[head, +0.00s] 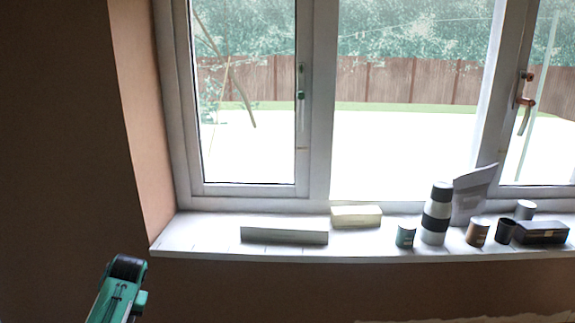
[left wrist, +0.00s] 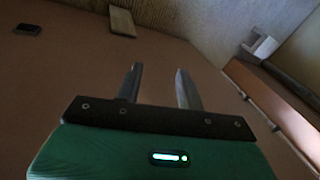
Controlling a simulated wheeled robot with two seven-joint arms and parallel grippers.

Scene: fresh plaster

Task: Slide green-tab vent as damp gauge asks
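A narrow vertical fitting (head: 301,80) with a small green tab (head: 301,96) is on the left window's right frame post in the head view; I cannot tell if it is the vent. I cannot make out a damp gauge for certain. A small dark box (left wrist: 28,29) and a pale flat plate (left wrist: 122,21) are on the brown surface in the left wrist view. My left gripper (left wrist: 158,70) has its two fingers apart with nothing between them. In the head view my green left arm is at the lower left, below the sill and well away from the fitting. My right gripper is out of view.
The white window sill (head: 200,240) holds a grey-white block (head: 284,234), a cream block (head: 356,216), a teal cup (head: 405,236), a striped cylinder (head: 436,213), a grey pouch (head: 472,192), a brown tin (head: 477,233) and a dark box (head: 541,232). The sill's left end is clear.

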